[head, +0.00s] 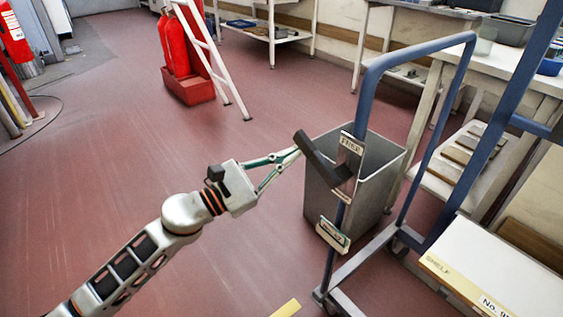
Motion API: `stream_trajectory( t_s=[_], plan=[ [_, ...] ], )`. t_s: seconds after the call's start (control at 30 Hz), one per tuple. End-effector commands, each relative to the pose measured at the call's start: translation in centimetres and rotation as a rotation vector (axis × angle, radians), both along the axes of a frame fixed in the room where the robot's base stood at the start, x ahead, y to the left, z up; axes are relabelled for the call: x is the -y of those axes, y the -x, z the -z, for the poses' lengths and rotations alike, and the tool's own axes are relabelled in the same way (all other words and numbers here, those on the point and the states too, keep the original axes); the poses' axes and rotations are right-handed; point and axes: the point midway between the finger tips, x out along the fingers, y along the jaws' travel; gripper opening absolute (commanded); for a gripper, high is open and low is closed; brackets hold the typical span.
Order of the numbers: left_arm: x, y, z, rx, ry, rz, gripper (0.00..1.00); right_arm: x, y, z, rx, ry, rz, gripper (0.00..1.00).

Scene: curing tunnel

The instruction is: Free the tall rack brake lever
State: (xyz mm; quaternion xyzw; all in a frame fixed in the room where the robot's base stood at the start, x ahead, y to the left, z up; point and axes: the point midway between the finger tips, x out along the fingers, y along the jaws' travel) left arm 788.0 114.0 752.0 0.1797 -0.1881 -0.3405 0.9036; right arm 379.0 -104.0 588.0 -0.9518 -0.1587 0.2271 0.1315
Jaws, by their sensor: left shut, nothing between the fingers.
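The tall blue rack (369,88) stands at the right. Its dark brake lever (314,158) sits on the near upright and slants up and to the left. A label (352,143) reading "FREE" is on the upright above the lever's lower end, and a smaller label (341,198), too small to read, is below it. My left gripper (297,152) comes from the left with its fingers shut and empty. Its tips are at the lever's left side; I cannot tell whether they touch it. My right gripper is not in view.
A grey bin (382,180) stands behind the upright. A white shelf board (500,262) marked "SHELF" is at lower right. Red cylinders (176,50) and a white ladder (215,55) stand at the back. The red floor at left is mostly clear.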

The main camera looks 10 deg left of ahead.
Motion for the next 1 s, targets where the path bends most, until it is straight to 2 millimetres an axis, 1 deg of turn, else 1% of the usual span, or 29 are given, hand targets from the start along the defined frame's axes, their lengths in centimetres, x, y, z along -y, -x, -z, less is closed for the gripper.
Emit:
stream_trajectory(
  t_s=[0.03,0.33,1.0],
  plan=[
    [0.1,0.0,-0.6,0.022,-0.023,0.001,0.0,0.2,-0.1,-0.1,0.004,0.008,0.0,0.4],
    [0.3,0.2,-1.5,0.091,-0.115,0.001,0.0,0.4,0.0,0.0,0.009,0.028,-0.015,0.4],
    [0.4,0.2,-1.5,0.104,-0.135,0.001,0.0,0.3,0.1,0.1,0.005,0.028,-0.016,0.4]
  ],
)
